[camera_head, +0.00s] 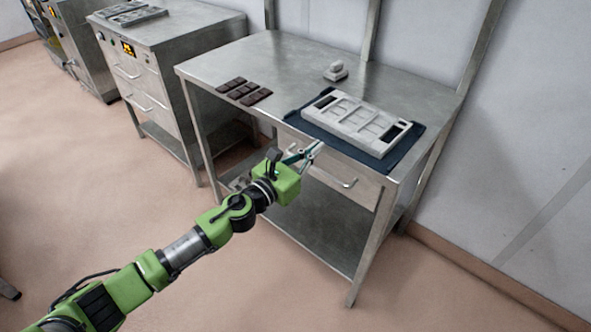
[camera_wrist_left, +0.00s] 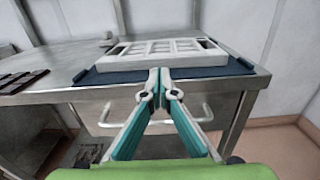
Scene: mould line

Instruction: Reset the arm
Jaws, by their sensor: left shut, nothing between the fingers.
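My left arm reaches in from the lower left of the head view. Its gripper (camera_head: 314,146) is in front of the steel table's front edge, near the drawer. In the left wrist view the two teal fingers (camera_wrist_left: 160,72) meet at their tips, shut with nothing between them. A pale mould (camera_head: 355,118) lies on a dark blue mat (camera_head: 404,152) on the table, beyond the fingertips. My right gripper is in neither view.
The steel table (camera_head: 283,62) also bears dark chocolate bars (camera_head: 243,91) and a small grey object (camera_head: 335,71). Its drawer handle (camera_head: 333,179) sticks out near my gripper. A steel cabinet (camera_head: 160,40) with another mould (camera_head: 128,13) stands at the left. Floor in front is clear.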

